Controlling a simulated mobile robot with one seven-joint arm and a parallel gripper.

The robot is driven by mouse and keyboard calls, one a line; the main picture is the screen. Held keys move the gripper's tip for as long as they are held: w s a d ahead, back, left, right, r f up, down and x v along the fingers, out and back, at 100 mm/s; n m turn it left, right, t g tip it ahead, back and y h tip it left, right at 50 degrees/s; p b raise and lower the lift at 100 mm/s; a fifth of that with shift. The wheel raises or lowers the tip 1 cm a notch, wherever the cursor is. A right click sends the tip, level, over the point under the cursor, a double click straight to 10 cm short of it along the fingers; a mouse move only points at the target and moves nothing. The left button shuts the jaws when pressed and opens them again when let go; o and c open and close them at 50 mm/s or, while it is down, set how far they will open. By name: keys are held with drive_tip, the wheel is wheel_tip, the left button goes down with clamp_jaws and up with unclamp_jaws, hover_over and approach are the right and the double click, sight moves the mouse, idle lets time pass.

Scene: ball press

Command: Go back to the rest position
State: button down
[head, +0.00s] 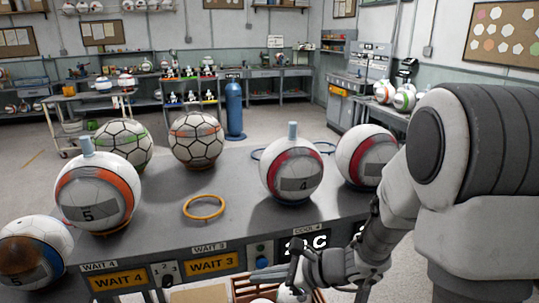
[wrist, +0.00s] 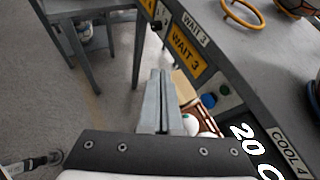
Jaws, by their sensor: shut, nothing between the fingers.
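My gripper (wrist: 160,76) is shut, its two grey fingers pressed together with nothing between them. In the wrist view it points down past the front edge of the grey bench (head: 236,172). In the head view my arm comes in from the right and bends down to the front of the bench, with the gripper end low near the middle, partly cut off by the frame's bottom. Below the fingers a brown crate (wrist: 203,123) with a white ball (wrist: 190,124) shows.
Balls stand on the bench: one marked 5 (head: 97,203), one marked 4 (head: 291,172), and others. An empty orange ring (head: 204,207) lies between them. The front panel carries WAIT 3 (head: 212,264) and WAIT 4 (head: 118,280) labels. Another ball (head: 33,255) is at the far left.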

drive_tip(key=s+d+r+n+g+h+p, duration=0.2)
drive_tip(key=s+r+n+g+h+p, duration=0.1)
drive_tip(key=s+r+n, duration=0.75)
drive_tip(key=s+d+r+n+t+h+p, duration=0.2)
drive_tip(key=s+d+r+n+h, duration=0.1)
drive_tip(key=d+r+n+h, duration=0.1)
drive_tip(key=s+d+r+n+t+h+p, duration=0.2)
drive_tip(key=s+d+r+n+h, duration=0.1)
drive_tip(key=d+r, duration=0.5)
drive_tip(key=d+n+h, duration=0.1)
drive_tip(key=n, duration=0.1)
drive_tip(key=shift+s+d+n, duration=0.25)
drive_tip(key=shift+d+n, duration=0.1)
drive_tip(key=shift+a, duration=0.1)
